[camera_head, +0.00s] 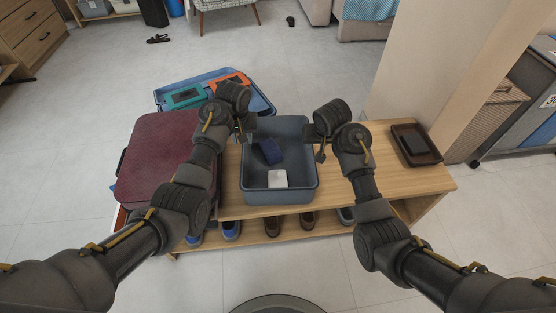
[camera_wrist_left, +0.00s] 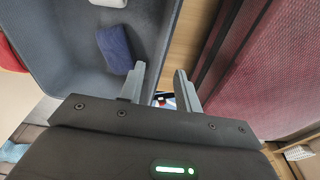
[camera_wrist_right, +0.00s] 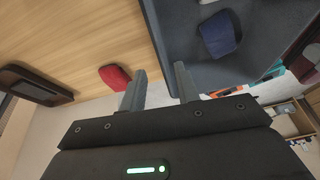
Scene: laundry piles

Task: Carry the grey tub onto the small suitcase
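The grey tub (camera_head: 280,197) stands on the wooden bench, with a dark blue cloth (camera_head: 270,151) and a white item (camera_head: 277,178) inside. The small suitcase (camera_head: 158,165) is the maroon one lying flat to the left of the bench; my left arm covers part of its right side. My left gripper (camera_head: 243,133) is open at the tub's left rim. In the left wrist view its fingers (camera_wrist_left: 160,88) stand either side of that rim. My right gripper (camera_head: 320,151) is open at the right rim. In the right wrist view its fingers (camera_wrist_right: 158,88) also stand either side of the rim.
The bench (camera_head: 375,170) has bare wood right of the tub and a dark brown tray (camera_head: 416,144) at its right end. Several shoes sit on its lower shelf. A blue tray (camera_head: 262,104) with teal and orange items lies behind. A red object (camera_wrist_right: 115,77) shows near the right gripper.

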